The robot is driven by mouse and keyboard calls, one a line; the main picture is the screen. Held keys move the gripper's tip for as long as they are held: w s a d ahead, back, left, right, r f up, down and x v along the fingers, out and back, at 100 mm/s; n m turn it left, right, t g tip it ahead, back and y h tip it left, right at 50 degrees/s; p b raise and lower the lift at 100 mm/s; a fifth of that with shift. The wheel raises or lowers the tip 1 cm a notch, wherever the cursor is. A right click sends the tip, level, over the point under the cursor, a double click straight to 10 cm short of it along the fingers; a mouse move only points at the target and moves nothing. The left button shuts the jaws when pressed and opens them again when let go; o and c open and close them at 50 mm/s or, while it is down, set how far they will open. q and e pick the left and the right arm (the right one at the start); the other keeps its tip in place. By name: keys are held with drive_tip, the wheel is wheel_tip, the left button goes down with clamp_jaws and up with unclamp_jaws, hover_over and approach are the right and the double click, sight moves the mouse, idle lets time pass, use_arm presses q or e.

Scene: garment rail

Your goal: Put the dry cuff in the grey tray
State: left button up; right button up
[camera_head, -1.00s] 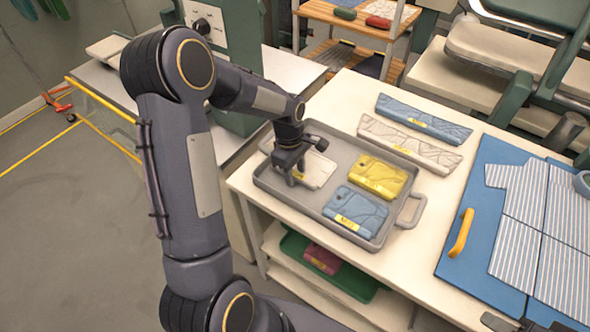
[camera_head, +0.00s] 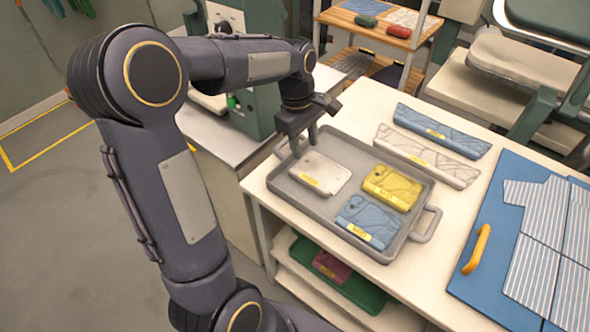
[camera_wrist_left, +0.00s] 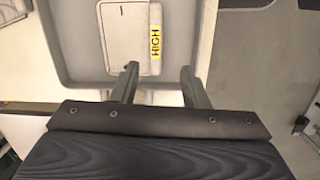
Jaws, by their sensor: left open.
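The grey tray (camera_head: 283,183) lies on the cream table. In it lie a white cuff (camera_head: 326,166), a yellow cuff (camera_head: 392,187) and a blue cuff (camera_head: 362,226), each with a yellow label. I cannot read these labels in the head view. My left gripper (camera_head: 304,144) is open and empty above the tray's far left part, just beyond the white cuff. The left wrist view shows the open fingers (camera_wrist_left: 158,72) near the tray rim, with the white cuff (camera_wrist_left: 118,36) ahead, its label reading HIGH. My right gripper is not in view.
A long blue piece (camera_head: 442,130) and a long white piece (camera_head: 427,156) lie behind the tray. A blue board (camera_head: 482,268) with striped cloth is at right. A green tray (camera_head: 345,288) with a dark red piece sits on the shelf below.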

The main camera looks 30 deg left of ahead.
use_arm(q)
drive_tip(key=s+d+r+m+t+h, duration=0.1)
drive_tip(key=s+d+m+t, duration=0.1)
drive_tip(key=s+d+m, duration=0.2)
drive_tip(key=s+d+r+m+t+h, duration=0.1)
drive_tip(key=s+d+m+t, duration=0.2)
drive_tip(key=s+m, duration=0.7)
drive_tip(key=s+d, duration=0.1)
drive_tip(key=s, duration=0.6)
drive_tip(key=shift+d+r, duration=0.2)
drive_tip(key=shift+r, duration=0.1)
drive_tip(key=shift+t, duration=0.3)
drive_tip(key=shift+c, duration=0.5)
